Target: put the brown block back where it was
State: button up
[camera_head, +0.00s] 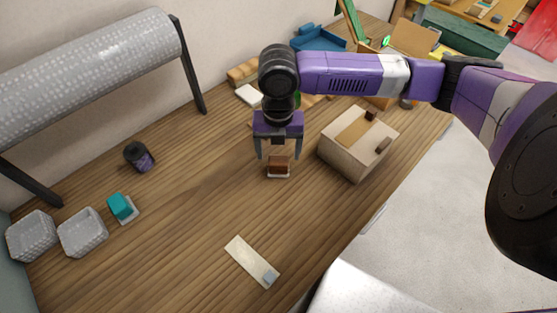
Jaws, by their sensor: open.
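The brown block (279,164) sits on a small pale plate (278,175) near the middle of the wooden table. My gripper (278,156) points down with its two fingers apart, one on each side of the block in the picture. The fingers look open, and I cannot tell whether either touches the block. The gripper's height over the table is hard to judge from this one view.
A pale wooden box (345,155) stands close to the right. A teal block (120,205), a dark jar (138,156) and two grey bins (82,232) are at the left. A pale strip (243,257) with a grey-blue block (270,277) lies in front. The table's middle left is clear.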

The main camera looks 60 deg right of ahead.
aim_at(278, 160)
notch_tip(278, 160, up, 6)
jog(key=shift+f, duration=0.1)
jog(key=w+a+r+m+t+y, duration=0.1)
jog(key=w+a+r+t+y, duration=0.1)
jog(key=w+a, duration=0.55)
jog(key=w+a+r+t+y, duration=0.3)
jog(key=w+a, duration=0.1)
jog(key=a, duration=0.6)
jog(key=w+a+r+m+t+y, duration=0.3)
jog(key=a+r+m+t, duration=0.2)
jog(key=a+r, duration=0.25)
jog(key=w+a+r+m+t+y, duration=0.2)
jog(key=w+a+r+m+t, duration=0.15)
jog(key=a+r+m, duration=0.4)
jog(key=s+d+f+m+t+h, duration=0.2)
jog(key=s+f+m+h, duration=0.35)
jog(key=s+f, duration=0.25)
jog(key=s+d+f+m+t+h, duration=0.1)
jog(key=s+d+f+m+h, duration=0.25)
jog(key=s+f+m, duration=0.35)
jog(key=s+d+f+n+g, duration=0.1)
jog(key=s+d, duration=0.3)
jog(key=s, duration=0.7)
jog(key=s+d+f+n+h, duration=0.1)
jog(key=s+d, duration=0.3)
jog(key=s, duration=0.6)
jog(key=shift+s+f+g, duration=0.35)
jog(key=shift+s+f, duration=0.05)
jog(key=shift+f, duration=0.3)
